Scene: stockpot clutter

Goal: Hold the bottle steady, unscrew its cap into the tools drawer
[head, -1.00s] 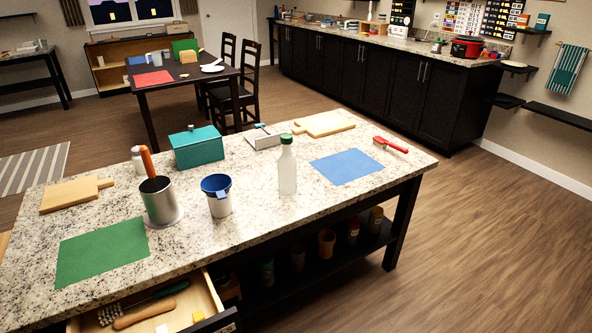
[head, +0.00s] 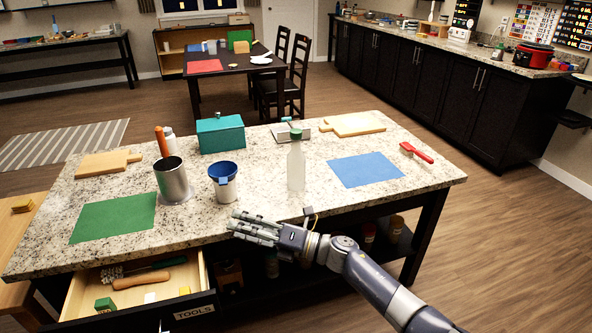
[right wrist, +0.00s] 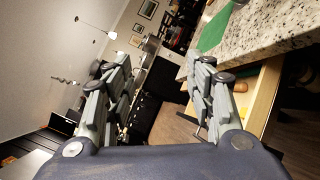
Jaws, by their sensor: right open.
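The bottle (head: 296,168), clear with a green cap (head: 295,133), stands upright on the granite island near its front edge. The tools drawer (head: 75,294) is open at the front left, with a TOOLS label on its front. In it lie a brush, a wooden-handled tool (head: 142,282), a green block (head: 105,304) and small pale and yellow pieces. My right gripper (head: 232,226) is open and empty at the island's front edge, left of and below the bottle, pointing left. Its spread fingers show in the right wrist view (right wrist: 165,88). My left gripper is not in view.
A teal box (head: 220,134) and a cutting board (head: 353,124) are behind. A blue mat (head: 364,169) and a red-handled brush (head: 417,153) lie to the right.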

